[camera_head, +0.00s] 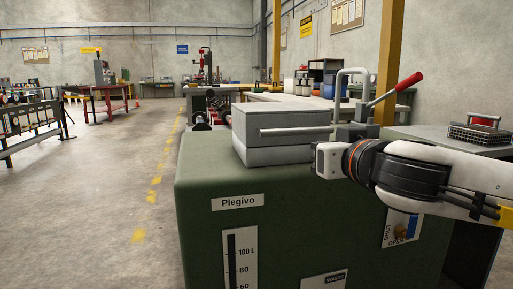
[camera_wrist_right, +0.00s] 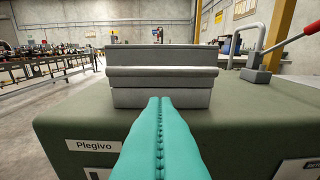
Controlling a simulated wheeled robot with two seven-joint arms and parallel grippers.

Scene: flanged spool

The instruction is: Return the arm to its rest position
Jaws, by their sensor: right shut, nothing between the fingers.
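My right arm (camera_head: 430,172) reaches in from the right in the head view, with its wrist beside the green tank. In the right wrist view my right gripper (camera_wrist_right: 160,101) shows as two teal fingers pressed together along their length, with nothing between them. The fingers point at the grey box on the tank; I cannot tell the exact gap to it. The fingers do not show in the head view. My left arm and gripper are not in view.
The green tank (camera_head: 205,235), labelled Plegivo, fills the front. A grey lidded box (camera_head: 268,120) with a bar handle sits on top. A red-handled lever (camera_head: 395,90) and a bent grey pipe stand behind my wrist. Open floor (camera_head: 80,215) lies to the left.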

